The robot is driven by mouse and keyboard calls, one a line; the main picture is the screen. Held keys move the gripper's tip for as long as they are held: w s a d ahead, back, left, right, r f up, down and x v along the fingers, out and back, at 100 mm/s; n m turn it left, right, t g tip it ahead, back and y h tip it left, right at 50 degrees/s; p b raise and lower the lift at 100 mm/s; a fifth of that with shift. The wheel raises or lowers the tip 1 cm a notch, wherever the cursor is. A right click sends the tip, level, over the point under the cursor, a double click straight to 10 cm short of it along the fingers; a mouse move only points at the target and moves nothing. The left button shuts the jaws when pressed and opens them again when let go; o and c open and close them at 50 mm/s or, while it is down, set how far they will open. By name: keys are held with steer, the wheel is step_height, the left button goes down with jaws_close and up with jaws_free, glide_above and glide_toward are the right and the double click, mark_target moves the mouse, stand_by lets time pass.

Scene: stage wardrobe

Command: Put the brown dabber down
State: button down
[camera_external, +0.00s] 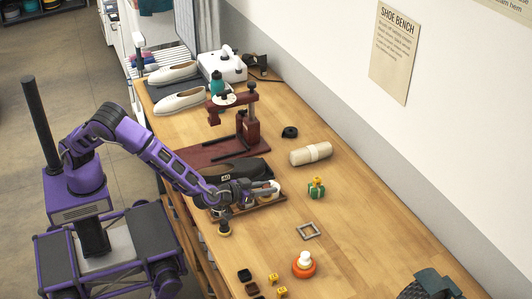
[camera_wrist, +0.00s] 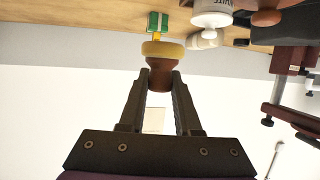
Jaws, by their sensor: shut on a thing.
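The brown dabber (camera_wrist: 160,75) is between the fingers of my gripper (camera_wrist: 160,82) in the wrist view. Its brown part is gripped, and its tan pad (camera_wrist: 163,50) points away from my palm. My gripper (camera_external: 262,187) is shut on it and reaches sideways, low over a brown tray (camera_external: 269,203), in the external view. The dabber is hard to make out there among the fingers and pale items. I cannot tell whether it touches anything below.
A dark shoe (camera_external: 240,171) and a red-brown stand (camera_external: 247,132) are behind my gripper. Another knobbed item (camera_external: 223,228) is near the front edge. A green block with yellow top (camera_external: 316,189), cloth roll (camera_external: 311,154), grey frame (camera_external: 307,231) and orange-white item (camera_external: 304,265) lie rightward. Bare wood separates them.

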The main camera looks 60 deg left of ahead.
step_height(320, 180, down, 10)
steer(key=shift+r+b, duration=0.25)
steer(key=shift+b, duration=0.4)
